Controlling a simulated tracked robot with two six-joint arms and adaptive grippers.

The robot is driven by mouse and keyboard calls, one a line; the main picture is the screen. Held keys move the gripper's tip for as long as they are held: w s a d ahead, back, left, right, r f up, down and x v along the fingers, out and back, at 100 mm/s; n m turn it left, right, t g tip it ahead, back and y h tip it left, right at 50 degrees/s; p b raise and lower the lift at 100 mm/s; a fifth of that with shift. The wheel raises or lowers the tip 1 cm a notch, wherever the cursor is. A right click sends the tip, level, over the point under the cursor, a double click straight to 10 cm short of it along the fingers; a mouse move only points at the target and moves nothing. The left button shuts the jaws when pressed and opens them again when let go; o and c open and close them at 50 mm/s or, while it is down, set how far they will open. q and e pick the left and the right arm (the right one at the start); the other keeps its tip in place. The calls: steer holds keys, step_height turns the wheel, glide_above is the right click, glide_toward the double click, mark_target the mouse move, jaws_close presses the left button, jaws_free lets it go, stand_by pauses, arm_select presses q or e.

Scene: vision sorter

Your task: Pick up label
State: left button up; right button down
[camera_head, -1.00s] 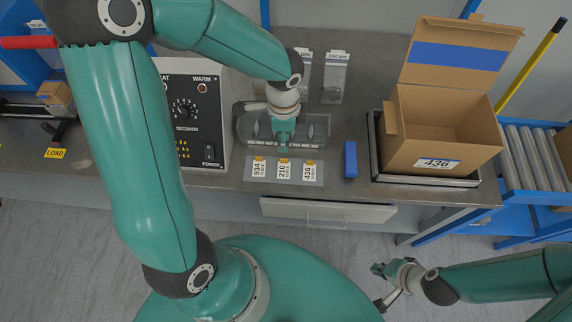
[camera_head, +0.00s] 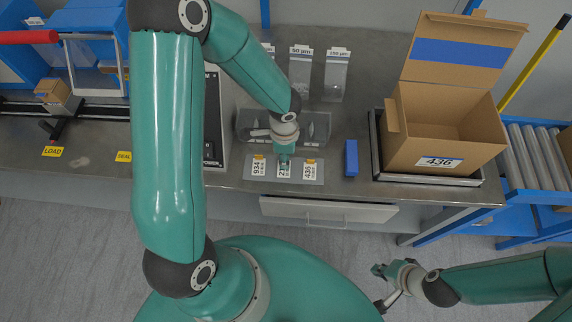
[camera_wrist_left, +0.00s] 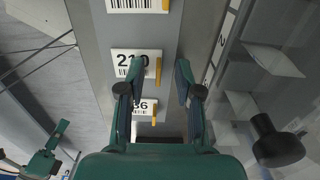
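Three white labels lie in a row on a grey holder (camera_head: 322,180): 934 (camera_head: 258,169), 210 (camera_head: 283,172) and 436 (camera_head: 308,170). My left gripper (camera_head: 284,163) is over the middle label and hides part of it. In the left wrist view its fingers (camera_wrist_left: 159,69) are apart with nothing between them. The 210 label (camera_wrist_left: 130,62) with an orange tab is by the left finger there; the 436 label (camera_wrist_left: 146,104) is partly hidden behind that finger. My right gripper (camera_head: 382,287) is open and empty in front of the bench.
A clear tray (camera_head: 318,128) stands just behind the labels. A blue block (camera_head: 351,158) lies to their right. An open cardboard box (camera_head: 425,140) marked 436 stands on a grey platform (camera_head: 374,150). Roller conveyor (camera_head: 536,155) at far right.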

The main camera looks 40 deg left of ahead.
arm_select(q)
jaws_close()
steer(key=shift+r, duration=0.1)
